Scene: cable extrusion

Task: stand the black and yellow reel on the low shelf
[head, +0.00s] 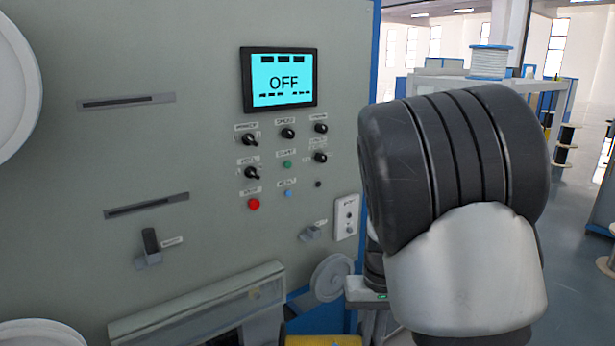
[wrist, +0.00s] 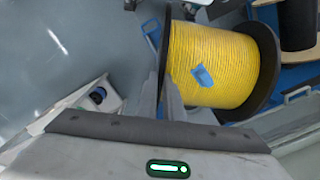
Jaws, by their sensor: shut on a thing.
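The black and yellow reel (wrist: 213,65) fills the upper middle of the wrist view. It has yellow cord between two black flanges and a small blue tag on the winding. My gripper (wrist: 166,98) is shut on the reel at its left flange; the exact contact is partly hidden. In the head view, my arm hides most of the gripper. A yellow patch (head: 325,340) at the bottom edge there looks like part of the reel. I cannot make out for certain which surface is the low shelf.
A grey machine cabinet with a lit OFF screen (head: 281,79) stands close on the left. A grey wheel (head: 331,278) sits low on it. In the wrist view, a black reel (wrist: 298,22) lies near blue surfaces at right. Open floor (head: 580,210) shows at the right.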

